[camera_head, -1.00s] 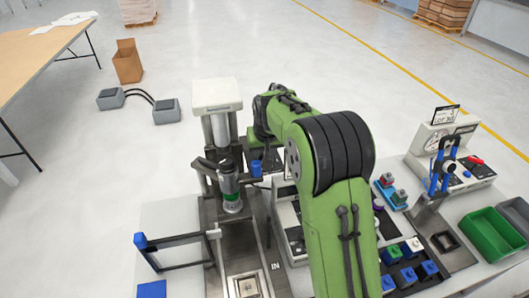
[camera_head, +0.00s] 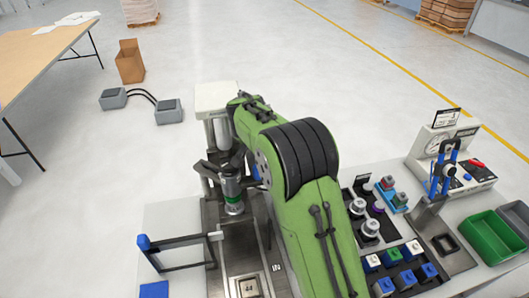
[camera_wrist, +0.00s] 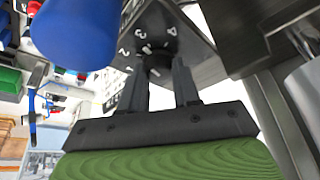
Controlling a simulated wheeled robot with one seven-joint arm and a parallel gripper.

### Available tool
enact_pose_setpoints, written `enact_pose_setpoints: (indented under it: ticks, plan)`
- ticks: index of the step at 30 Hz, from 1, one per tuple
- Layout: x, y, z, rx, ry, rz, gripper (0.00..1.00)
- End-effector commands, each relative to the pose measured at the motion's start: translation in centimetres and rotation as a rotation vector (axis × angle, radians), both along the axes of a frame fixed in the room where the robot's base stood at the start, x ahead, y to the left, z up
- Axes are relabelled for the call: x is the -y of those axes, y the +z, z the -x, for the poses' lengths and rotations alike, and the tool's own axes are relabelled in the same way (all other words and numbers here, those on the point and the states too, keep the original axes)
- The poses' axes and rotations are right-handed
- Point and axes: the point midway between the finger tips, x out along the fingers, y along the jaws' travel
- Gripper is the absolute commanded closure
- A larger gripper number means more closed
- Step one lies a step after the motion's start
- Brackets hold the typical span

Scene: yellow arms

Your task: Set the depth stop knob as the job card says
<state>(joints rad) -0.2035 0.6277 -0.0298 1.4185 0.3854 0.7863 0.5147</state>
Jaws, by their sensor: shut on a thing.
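In the wrist view my gripper (camera_wrist: 160,76) is shut on the dark depth stop knob (camera_wrist: 155,60), with one finger on each side of it. The dial plate (camera_wrist: 185,55) around the knob carries white numerals. The fingers and shadow partly hide the knob, and I cannot read its setting. In the head view my green arm reaches to the press (camera_head: 217,97) and hides both gripper and knob. A small card (camera_head: 446,118) stands on the gauge unit at the right. Its text is too small to read, and I cannot tell whether it is the job card.
A blue cylinder (camera_wrist: 75,30) is close to the camera at the wrist view's upper left. Blue and green blocks (camera_head: 405,276) sit right of my arm. Green and grey bins (camera_head: 490,235) are at the far right.

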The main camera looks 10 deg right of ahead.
Motion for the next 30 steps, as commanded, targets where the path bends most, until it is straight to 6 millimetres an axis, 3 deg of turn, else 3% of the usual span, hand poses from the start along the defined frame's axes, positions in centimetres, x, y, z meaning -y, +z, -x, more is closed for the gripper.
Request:
enact_pose_setpoints:
  ticks: [12,13,17,26,30]
  plan:
    - [0.02,0.07,-0.06,0.002,-0.006,0.000,0.99]
    - [0.02,0.07,-0.06,0.002,-0.006,0.000,0.66]
    - [0.02,0.05,-0.04,0.002,-0.005,0.000,0.46]
    - [0.04,0.00,-0.01,0.001,0.006,0.000,0.43]
    - [0.33,-0.16,0.10,0.003,0.159,-0.001,0.43]
